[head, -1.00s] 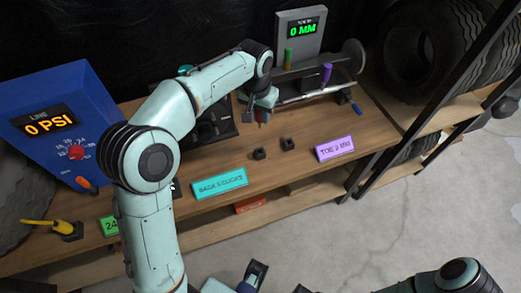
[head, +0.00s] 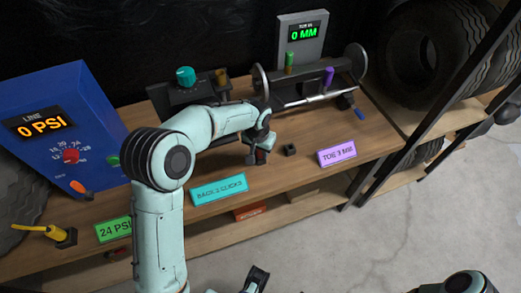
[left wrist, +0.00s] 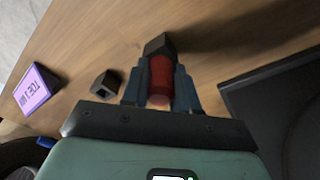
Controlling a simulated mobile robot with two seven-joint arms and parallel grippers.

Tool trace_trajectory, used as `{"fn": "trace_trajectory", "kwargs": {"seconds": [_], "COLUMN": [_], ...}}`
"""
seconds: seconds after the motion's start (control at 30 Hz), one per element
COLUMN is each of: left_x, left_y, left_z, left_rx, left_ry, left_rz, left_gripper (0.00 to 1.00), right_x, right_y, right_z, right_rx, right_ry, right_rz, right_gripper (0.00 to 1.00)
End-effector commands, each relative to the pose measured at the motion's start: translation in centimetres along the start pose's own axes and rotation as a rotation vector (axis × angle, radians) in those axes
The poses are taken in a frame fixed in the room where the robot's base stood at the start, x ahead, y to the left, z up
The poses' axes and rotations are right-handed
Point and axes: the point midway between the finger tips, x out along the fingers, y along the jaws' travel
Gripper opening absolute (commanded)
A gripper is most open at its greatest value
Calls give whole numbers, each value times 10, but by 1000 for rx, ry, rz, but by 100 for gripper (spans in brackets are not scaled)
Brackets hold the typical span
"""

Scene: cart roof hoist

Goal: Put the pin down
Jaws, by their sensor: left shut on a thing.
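The pin is a short red cylinder (left wrist: 160,80), held between the two fingers of my left gripper in the left wrist view. My left gripper (head: 261,156) is shut on it, low over the wooden bench in the head view. A small black block (left wrist: 159,45) sits at the pin's far end in the left wrist view; I cannot tell whether the pin is in it or just touching it. A second small black block (head: 290,150) stands to the right, apart from the gripper, and also shows in the left wrist view (left wrist: 105,85). My right gripper is not clearly seen.
A purple sign (head: 337,153) and a teal sign (head: 219,190) stand along the bench's front edge. Behind is a gauge stand with a horizontal bar (head: 312,98). A dark device with a teal knob (head: 186,76) stands at the back. The blue panel (head: 75,105) is left.

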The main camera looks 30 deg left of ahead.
Motion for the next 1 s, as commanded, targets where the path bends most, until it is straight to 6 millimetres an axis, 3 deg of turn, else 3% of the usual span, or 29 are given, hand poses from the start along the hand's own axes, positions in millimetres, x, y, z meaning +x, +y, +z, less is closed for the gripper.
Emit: {"fn": "trace_trajectory", "kwargs": {"seconds": [0.33, 0.37, 0.4, 0.43, 0.77, 1.0], "left_x": [4, 3, 2, 2, -2, -40], "left_y": [0, 0, 0, 0, 0, 0], "left_z": [0, 0, 0, 0, 0, -2], "left_rx": [0, 0, 0, 0, 0, 0], "left_ry": [1, 1, 1, 1, 1, 6], "left_rz": [0, 0, 0, 0, 0, 1], "left_gripper": [0, 38, 52, 54, 54, 54], "right_x": [2, 1, 1, 1, -1, -4], "right_y": [0, 0, 0, 0, 0, -1], "right_z": [-1, -1, -1, -1, 0, 3], "right_rx": [0, 0, 0, 0, 0, 0], "right_ry": [2, 2, 2, 2, 0, -8], "right_rz": [-1, -1, -1, -1, -1, 1], "right_gripper": [43, 43, 43, 43, 43, 43]}}
